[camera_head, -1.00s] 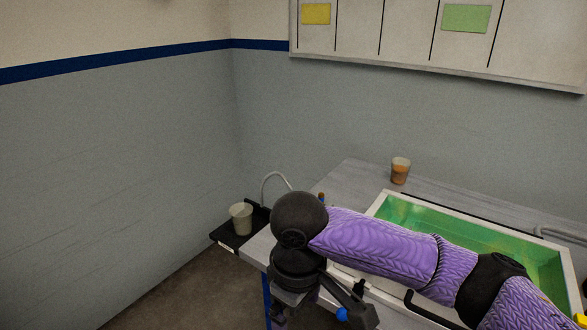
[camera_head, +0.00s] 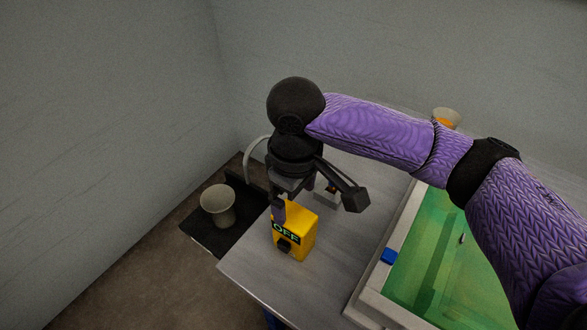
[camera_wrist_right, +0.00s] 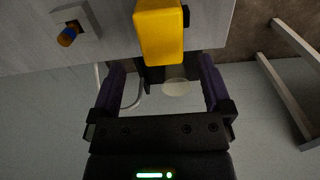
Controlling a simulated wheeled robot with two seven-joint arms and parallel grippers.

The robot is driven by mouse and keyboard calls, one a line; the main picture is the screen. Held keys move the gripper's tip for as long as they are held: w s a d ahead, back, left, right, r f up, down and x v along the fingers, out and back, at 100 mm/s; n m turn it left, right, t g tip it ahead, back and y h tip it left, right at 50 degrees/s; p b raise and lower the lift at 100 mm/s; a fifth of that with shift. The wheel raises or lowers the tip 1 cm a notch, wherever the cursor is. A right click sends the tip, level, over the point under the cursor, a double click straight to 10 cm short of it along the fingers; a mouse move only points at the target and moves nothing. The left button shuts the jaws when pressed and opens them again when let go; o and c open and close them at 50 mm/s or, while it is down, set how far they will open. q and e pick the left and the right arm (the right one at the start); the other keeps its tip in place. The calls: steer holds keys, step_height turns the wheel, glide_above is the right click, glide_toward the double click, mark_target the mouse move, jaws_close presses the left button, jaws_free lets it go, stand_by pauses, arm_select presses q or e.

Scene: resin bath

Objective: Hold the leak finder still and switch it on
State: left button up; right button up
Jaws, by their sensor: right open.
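The leak finder is a yellow box (camera_head: 303,235) near the left end of the grey bench. Its front bears a dark display reading OFF in green and a black switch (camera_head: 284,246) below it. My right gripper (camera_head: 287,212) points down at the box, with one purple finger in front of its upper part. In the wrist view, my right gripper (camera_wrist_right: 161,62) is open, its fingers apart, with the yellow box (camera_wrist_right: 160,35) beyond and between the fingertips. Contact cannot be told. My left gripper is not in view.
A white block (camera_head: 327,196) with a knob sits behind the box. The white-rimmed green bath (camera_head: 388,280), with a blue piece (camera_head: 389,257) on its rim, lies right. An orange-filled cup (camera_head: 446,118) stands behind.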

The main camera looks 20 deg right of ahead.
mark_target(295, 215)
step_height(295, 215, down, 7)
steer(key=b, duration=0.2)
steer(key=shift+r+b, duration=0.2)
steer(key=shift+b, duration=0.15)
steer(key=shift+f, duration=0.5)
steer(key=shift+c, duration=1.4)
steer(key=c, duration=1.1)
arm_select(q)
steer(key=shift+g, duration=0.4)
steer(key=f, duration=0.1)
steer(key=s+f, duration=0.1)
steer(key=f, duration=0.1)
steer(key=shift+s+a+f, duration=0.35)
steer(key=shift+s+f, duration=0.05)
arm_select(e)
steer(key=shift+o, duration=0.2)
